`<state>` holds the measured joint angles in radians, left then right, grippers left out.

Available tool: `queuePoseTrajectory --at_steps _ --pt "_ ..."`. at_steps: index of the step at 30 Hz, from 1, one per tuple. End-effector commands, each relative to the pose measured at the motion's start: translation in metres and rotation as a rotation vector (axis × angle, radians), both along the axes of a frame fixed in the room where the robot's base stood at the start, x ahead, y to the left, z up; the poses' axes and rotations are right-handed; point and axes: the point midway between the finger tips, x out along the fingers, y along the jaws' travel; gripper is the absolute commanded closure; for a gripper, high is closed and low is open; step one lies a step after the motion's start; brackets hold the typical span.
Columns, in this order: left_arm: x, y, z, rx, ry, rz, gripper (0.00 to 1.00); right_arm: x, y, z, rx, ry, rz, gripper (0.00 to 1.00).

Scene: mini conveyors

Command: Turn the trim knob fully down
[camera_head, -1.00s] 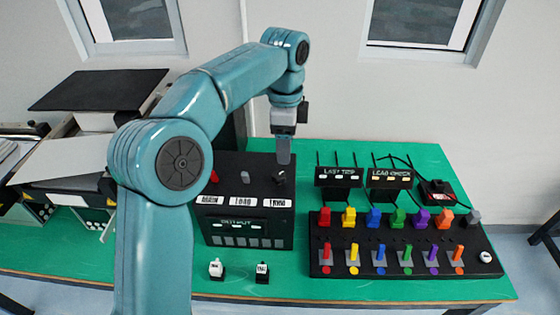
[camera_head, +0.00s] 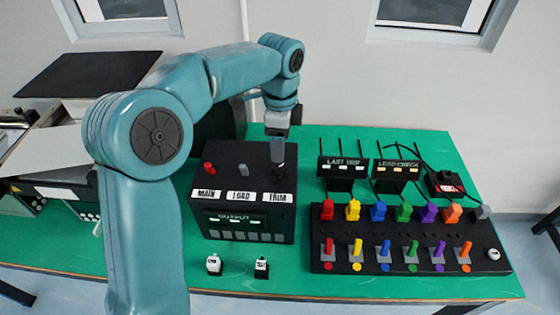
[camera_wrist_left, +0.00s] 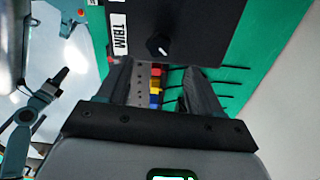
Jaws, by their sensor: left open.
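The trim knob is a small black knob with a white pointer mark on top of the black control box (camera_head: 215,180), behind the white TRIM label (camera_head: 278,198). In the left wrist view the knob (camera_wrist_left: 157,44) shows whole, beside the TRIM label. My left gripper (camera_head: 278,156) points down just above the knob and partly hides it in the head view. In the left wrist view its fingers (camera_wrist_left: 158,88) are spread with nothing between them, and the knob lies just beyond the tips. My right gripper is not in view.
A red knob (camera_head: 208,168) and a grey knob (camera_head: 243,170) stand left of the trim knob. A black panel (camera_head: 320,262) with coloured levers lies to the right. LAST TRIP (camera_head: 345,160) and LEAD CHECK displays stand behind it. Two small white-topped switches sit in front of the box.

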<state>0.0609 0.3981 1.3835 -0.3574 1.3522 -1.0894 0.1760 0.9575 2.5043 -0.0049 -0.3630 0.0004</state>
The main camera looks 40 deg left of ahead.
Motion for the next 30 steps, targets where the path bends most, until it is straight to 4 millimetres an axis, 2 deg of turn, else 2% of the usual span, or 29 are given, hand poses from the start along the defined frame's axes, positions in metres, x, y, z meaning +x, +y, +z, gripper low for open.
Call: queuePoseTrajectory --at_steps 3,9,15,22,23,27,28,30 --pt "-0.001 0.001 -0.028 0.000 0.006 0.000 0.34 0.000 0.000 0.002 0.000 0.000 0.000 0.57" --pt "0.001 0.002 -0.060 0.001 0.003 0.001 0.34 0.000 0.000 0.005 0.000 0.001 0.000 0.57" --pt "0.003 0.002 -0.073 0.000 0.000 0.001 0.34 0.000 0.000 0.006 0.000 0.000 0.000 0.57" --pt "0.003 0.003 -0.073 0.000 0.000 0.001 0.34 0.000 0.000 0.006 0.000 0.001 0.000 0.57" --pt "0.003 0.003 -0.073 0.000 0.000 0.001 0.41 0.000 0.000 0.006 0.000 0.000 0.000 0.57" --pt "0.003 0.002 -0.073 0.000 -0.001 0.001 0.87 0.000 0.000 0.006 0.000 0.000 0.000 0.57" --pt "0.003 0.002 -0.073 0.000 -0.001 0.001 0.91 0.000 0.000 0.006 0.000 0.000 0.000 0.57" --pt "0.003 0.002 -0.073 0.000 -0.001 0.001 0.90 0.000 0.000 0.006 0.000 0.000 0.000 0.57"
